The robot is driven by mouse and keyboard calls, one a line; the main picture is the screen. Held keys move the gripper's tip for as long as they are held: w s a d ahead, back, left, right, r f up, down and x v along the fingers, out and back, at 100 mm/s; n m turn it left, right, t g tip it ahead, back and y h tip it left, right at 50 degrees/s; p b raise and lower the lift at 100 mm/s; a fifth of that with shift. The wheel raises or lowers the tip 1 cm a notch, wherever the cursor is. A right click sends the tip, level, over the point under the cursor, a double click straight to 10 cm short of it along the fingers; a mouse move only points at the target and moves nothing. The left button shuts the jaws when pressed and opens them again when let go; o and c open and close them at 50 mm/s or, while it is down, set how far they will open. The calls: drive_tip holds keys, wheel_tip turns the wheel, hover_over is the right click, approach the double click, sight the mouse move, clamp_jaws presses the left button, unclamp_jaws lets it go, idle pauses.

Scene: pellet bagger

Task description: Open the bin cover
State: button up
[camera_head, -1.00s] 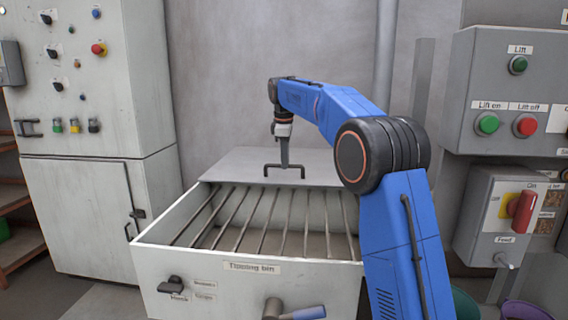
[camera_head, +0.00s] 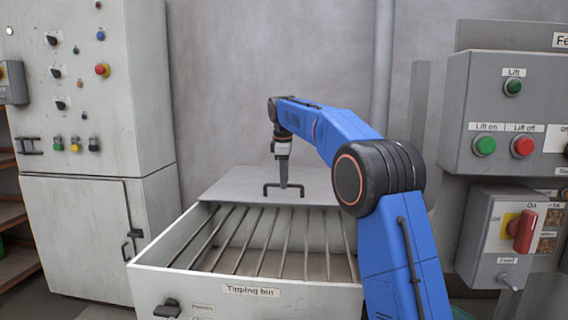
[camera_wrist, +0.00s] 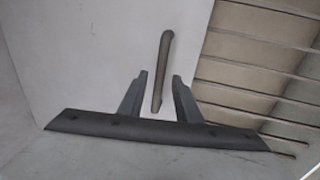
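The bin cover (camera_head: 240,184) is a flat grey plate lying over the back part of the tipping bin (camera_head: 200,290). The bin's front part is uncovered and shows its bars. A black U-shaped handle (camera_head: 298,191) stands on the cover. My gripper (camera_head: 284,184) points down at the handle's middle. In the wrist view, its two fingers (camera_wrist: 158,84) are apart. The handle (camera_wrist: 165,60) appears as a thin bar between them, with a gap on each side.
A grey control cabinet (camera_head: 90,110) stands at the left. Lift buttons (camera_head: 502,145) and a red switch (camera_head: 524,230) are on boxes at the right. A small lever (camera_head: 168,308) sits on the bin's front. A wall and a vertical pipe (camera_head: 384,60) are behind.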

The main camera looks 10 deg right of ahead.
drive_tip(key=s+a+r, duration=0.1)
drive_tip(key=s+r, duration=0.2)
drive_tip(key=r, duration=1.3)
drive_tip(key=shift+r, duration=0.35)
drive_tip(key=shift+s, duration=0.15)
